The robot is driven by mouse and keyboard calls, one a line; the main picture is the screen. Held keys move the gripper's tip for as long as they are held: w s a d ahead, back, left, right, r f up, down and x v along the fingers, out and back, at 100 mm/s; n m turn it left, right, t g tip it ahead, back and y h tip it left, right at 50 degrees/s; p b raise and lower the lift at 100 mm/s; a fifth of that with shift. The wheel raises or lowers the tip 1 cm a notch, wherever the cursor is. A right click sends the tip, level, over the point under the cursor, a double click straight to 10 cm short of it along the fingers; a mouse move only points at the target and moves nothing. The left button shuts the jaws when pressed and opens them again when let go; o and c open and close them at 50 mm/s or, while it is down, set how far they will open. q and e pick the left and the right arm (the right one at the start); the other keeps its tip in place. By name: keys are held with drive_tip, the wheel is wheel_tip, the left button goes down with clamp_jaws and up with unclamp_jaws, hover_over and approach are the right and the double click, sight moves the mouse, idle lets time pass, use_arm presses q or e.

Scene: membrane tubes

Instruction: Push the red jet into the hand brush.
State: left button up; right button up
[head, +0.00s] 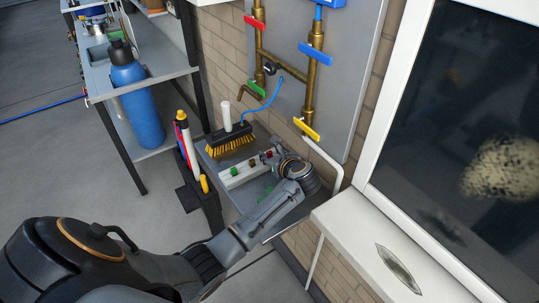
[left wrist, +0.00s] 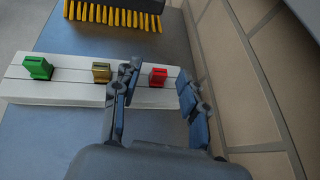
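The red jet (left wrist: 158,76) is a small block on the right part of a white strip (left wrist: 75,88), with a yellow jet (left wrist: 102,72) and a green jet (left wrist: 38,67) to its left. My left gripper (left wrist: 157,88) is open, and the red jet shows between its two fingers; I cannot tell whether either finger touches it. In the head view my left gripper (head: 274,158) hangs over the right end of the strip. The hand brush (head: 231,137) has a black body, yellow bristles and an upright white handle; its bristles also show in the left wrist view (left wrist: 115,14). My right gripper is not in view.
The grey shelf (head: 244,198) lies against a brick wall with brass pipes and coloured valves (head: 315,40) above. A blue hose (head: 268,102) reaches the brush. A black holder (head: 190,190) with tools stands to the left. A white window sill (head: 385,250) is at the right.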

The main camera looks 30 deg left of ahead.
use_arm(q)
drive_tip(key=c, duration=0.7)
clamp_jaws()
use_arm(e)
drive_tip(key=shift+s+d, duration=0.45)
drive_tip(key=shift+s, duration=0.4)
use_arm(q)
drive_tip(key=shift+r, duration=0.1)
